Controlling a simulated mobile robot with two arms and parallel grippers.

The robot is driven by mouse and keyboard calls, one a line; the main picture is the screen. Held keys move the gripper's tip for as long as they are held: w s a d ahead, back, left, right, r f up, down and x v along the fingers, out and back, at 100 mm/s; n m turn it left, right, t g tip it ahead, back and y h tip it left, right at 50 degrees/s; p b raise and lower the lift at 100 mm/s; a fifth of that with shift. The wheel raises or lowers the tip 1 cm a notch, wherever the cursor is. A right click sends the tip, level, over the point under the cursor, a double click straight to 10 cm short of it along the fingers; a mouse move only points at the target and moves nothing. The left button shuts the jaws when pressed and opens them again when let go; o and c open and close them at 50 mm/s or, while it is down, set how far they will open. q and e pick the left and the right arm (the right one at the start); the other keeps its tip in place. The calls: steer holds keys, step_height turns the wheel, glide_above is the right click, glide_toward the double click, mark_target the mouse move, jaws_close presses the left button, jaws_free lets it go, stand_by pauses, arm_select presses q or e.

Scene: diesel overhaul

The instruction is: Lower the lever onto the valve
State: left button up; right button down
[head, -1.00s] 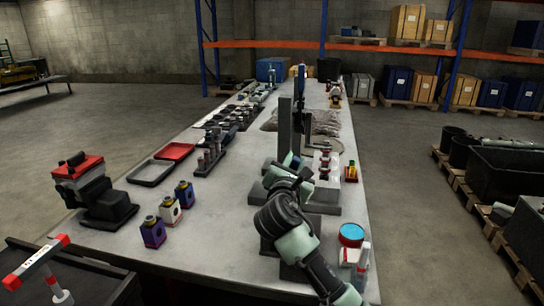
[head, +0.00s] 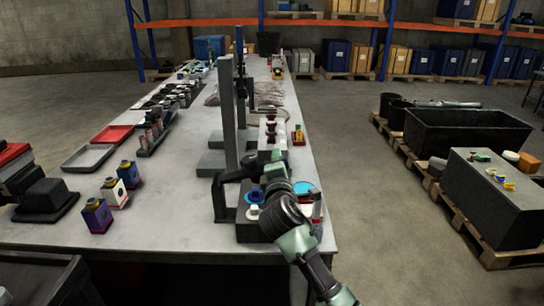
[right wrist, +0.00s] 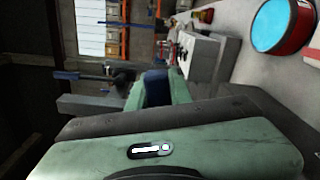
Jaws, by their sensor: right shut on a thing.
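My right gripper (head: 266,170) is beyond my dark wrist and green arm link, shut on the end of a dark bar that appears to be the lever (head: 238,175). The lever runs left to a black bracket (head: 218,205) and is raised above a dark block. In the right wrist view the gripper's green fingers (right wrist: 155,92) surround a dark blue patch; the held part is mostly hidden. My left gripper is not in view.
A blue-lidded red can (head: 303,187) stands right of the block; it is also in the right wrist view (right wrist: 282,25). Tall grey posts (head: 229,115) rise behind the lever. Small bottles (head: 128,175) stand at left. The bench between is clear.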

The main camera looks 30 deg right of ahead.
steer(key=shift+s+d+f+m+b, duration=0.15)
steer(key=shift+f+m+b, duration=0.25)
steer(key=shift+f, duration=0.25)
steer(key=shift+d+f+m+b, duration=0.1)
steer(key=shift+f+m+b, duration=0.25)
steer(key=shift+f, duration=0.3)
steer(key=c, duration=1.3)
jaws_free()
steer(key=v, duration=0.8)
steer(key=shift+b, duration=0.3)
